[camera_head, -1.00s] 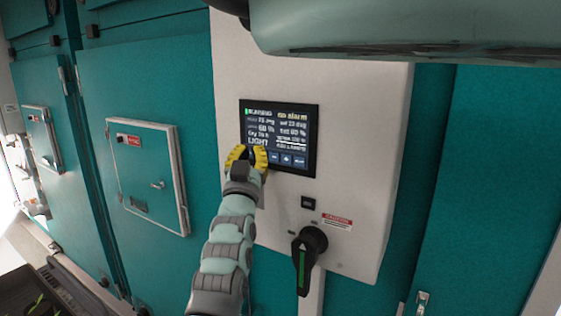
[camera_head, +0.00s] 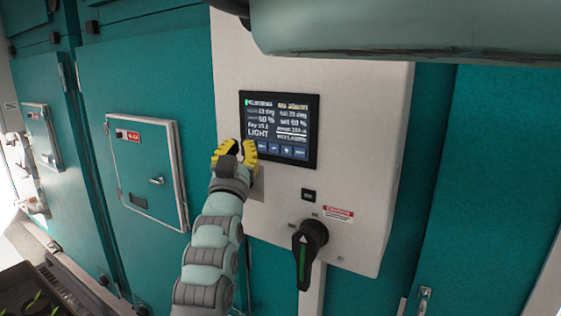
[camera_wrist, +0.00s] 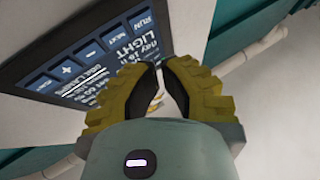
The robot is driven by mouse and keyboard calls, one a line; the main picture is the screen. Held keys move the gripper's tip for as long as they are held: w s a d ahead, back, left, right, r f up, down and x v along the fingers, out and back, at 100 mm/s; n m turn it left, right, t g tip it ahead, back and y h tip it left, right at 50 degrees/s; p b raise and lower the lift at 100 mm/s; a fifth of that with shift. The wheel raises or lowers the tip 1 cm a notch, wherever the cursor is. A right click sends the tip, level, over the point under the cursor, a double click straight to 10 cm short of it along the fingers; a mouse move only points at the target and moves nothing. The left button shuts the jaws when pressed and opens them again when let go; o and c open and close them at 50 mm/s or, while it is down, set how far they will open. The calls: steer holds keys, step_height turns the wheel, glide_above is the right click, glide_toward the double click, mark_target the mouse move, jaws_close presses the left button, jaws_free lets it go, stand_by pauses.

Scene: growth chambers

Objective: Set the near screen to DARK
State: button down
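The near screen (camera_head: 280,125) is a dark display on a pale panel, and its large text reads LIGHT. A row of blue buttons (camera_head: 287,151) runs along its bottom edge. The screen also shows in the wrist view (camera_wrist: 75,60), turned round, with buttons labelled RUN and NEXT legible. My gripper (camera_head: 236,147) has yellow ridged fingers and is at the screen's lower left corner, in front of the panel. In the wrist view my gripper (camera_wrist: 160,68) has its fingertips slightly parted with nothing held. Whether it touches the panel is unclear.
A black rotary switch (camera_head: 308,248) with a green stripe sticks out below the screen. A small black button (camera_head: 308,195) and a warning label (camera_head: 338,213) sit above it. Teal doors with a framed hatch (camera_head: 146,170) stand left. A tray with plants (camera_head: 35,297) is lower left.

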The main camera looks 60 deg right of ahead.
steer(key=a, duration=0.2)
steer(key=shift+s+a+b, duration=0.1)
steer(key=shift+a+b, duration=0.3)
steer(key=c, duration=1.7)
jaws_free()
steer(key=shift+p, duration=0.5)
jaws_close()
steer(key=shift+s+a+f+n+t+y+p, duration=0.2)
steer(key=shift+a+n+y+p, duration=0.5)
steer(key=shift+n+p, duration=0.8)
steer(key=shift+w+a+f+n+t+y+p, duration=0.2)
steer(key=shift+a+n+y+p, duration=0.55)
steer(key=shift+p, duration=1.2)
steer(key=shift+s+a+n+t+y+p, duration=0.1)
steer(key=shift+a+n+t+y+p, duration=0.3)
steer(key=shift+n+y+p, duration=0.85)
steer(key=shift+n+h+p, duration=0.3)
steer(key=shift+h+p, duration=0.1)
